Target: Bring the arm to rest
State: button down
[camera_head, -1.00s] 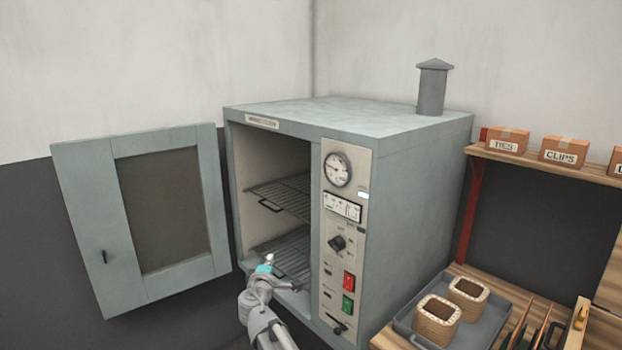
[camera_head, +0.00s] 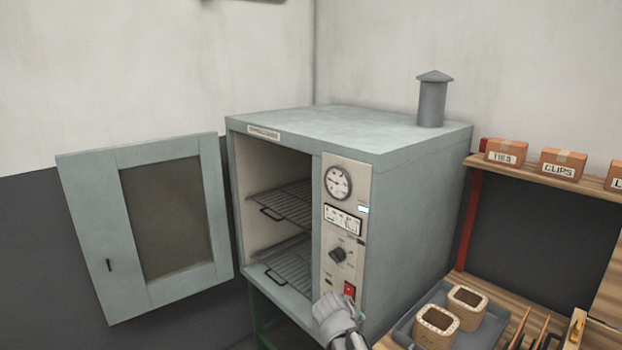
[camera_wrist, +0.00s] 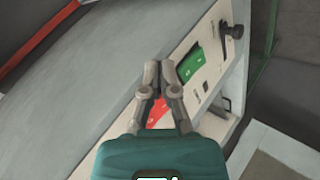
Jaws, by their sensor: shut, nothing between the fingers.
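My gripper (camera_wrist: 157,75) is shut and empty in the wrist view, in front of the oven's control panel (camera_wrist: 215,60). Its fingertips show beside the green switch (camera_wrist: 190,63) and partly cover the red switch (camera_wrist: 158,113). I cannot tell whether they touch the panel. In the head view my arm's end stands at the lower front of the panel, below the red switch (camera_head: 349,289); the fingers are hidden there. The grey oven (camera_head: 420,190) has its door (camera_head: 108,230) wide open to the left. Two wire racks (camera_head: 285,205) inside it are empty.
A grey tray (camera_head: 402,330) with two coils (camera_head: 437,327) (camera_head: 467,303) stands on the wooden bench at the right. Above it, a shelf (camera_head: 540,173) holds small boxes labelled TIES (camera_head: 506,152) and CLIPS (camera_head: 562,163). A round vent (camera_head: 432,100) rises from the oven top.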

jog(key=s+d+f+m+g+y+p, duration=0.1)
jog(key=s+d+m+g+y, duration=0.1)
jog(key=s, duration=0.5)
jog(key=s+d+f+m+g+y+p, duration=0.1)
jog(key=s+m+g+y, duration=0.1)
jog(key=s+g+y, duration=0.2)
jog(key=s+g, duration=0.1)
jog(key=s, duration=0.2)
jog(key=shift+s+d+f+p, duration=0.2)
jog(key=shift+s+d+p, duration=0.1)
jog(key=shift+d+p, duration=0.05)
dwell(0.3)
